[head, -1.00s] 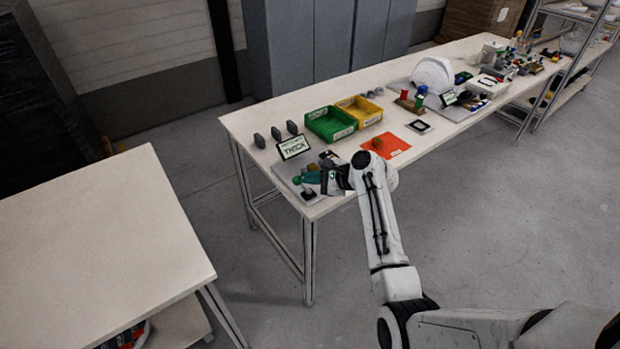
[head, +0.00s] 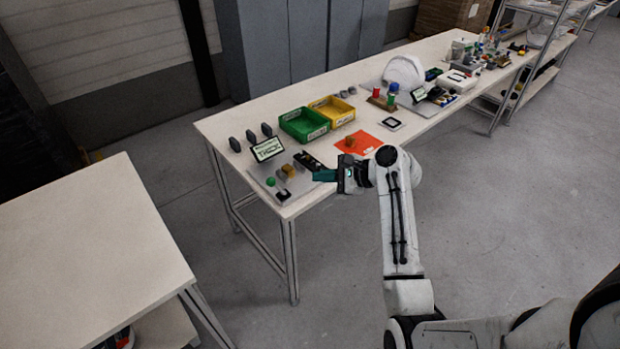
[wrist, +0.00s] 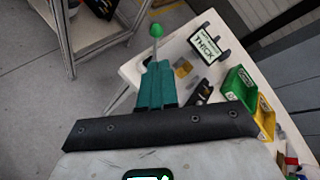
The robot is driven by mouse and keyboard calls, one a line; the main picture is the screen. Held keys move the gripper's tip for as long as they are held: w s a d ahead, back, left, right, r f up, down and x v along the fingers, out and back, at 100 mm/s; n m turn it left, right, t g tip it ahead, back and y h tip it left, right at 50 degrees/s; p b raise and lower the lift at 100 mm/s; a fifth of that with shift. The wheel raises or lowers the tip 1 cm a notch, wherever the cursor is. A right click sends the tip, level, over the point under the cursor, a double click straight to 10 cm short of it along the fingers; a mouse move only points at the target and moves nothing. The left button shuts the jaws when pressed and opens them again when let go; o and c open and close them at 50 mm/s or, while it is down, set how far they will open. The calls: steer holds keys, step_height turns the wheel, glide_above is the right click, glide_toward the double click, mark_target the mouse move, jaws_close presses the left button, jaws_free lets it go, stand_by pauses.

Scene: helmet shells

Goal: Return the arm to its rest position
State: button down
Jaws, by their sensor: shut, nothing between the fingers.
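My gripper (head: 318,176) shows in the head view at the front edge of the long table, beside the grey board with the small screen. Its teal fingers are shut and empty, pointing left. In the wrist view my gripper (wrist: 157,62) has its teal fingers together, with a green knob (wrist: 156,31) on a thin stem showing just beyond the tips. In the head view the green knob (head: 271,182) stands on the grey board (head: 284,190), apart from the fingers. My white arm reaches up from the bottom right of the head view.
The long table (head: 225,125) carries a green bin (head: 304,124), a yellow bin (head: 333,110), an orange mat (head: 368,143) and a screen (head: 267,149). A white helmet shell (head: 404,71) stands farther back. A second bare table (head: 80,250) is at left. Floor between is clear.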

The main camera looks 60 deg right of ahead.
steer(key=shift+s+r, duration=0.2)
steer(key=shift+s, duration=0.1)
steer(key=s+a+f+n+g, duration=0.45)
steer(key=a+f+n, duration=0.2)
steer(key=a, duration=0.25)
steer(key=s+a+f+n+g, duration=0.3)
steer(key=s+a+f+n, duration=0.2)
steer(key=a+n, duration=0.3)
steer(key=s+a+n+g+h, duration=0.1)
steer(key=s+a+n+g, duration=0.1)
steer(key=s+a+n, duration=0.2)
steer(key=s+a+n+g+h, duration=0.1)
steer(key=s+a+n+g, duration=0.1)
steer(key=s+a+n, duration=0.2)
steer(key=s+n, duration=0.2)
steer(key=s, duration=0.2)
steer(key=shift+s+a+b, duration=0.25)
steer(key=shift+s+b, duration=0.05)
steer(key=shift+b, duration=0.05)
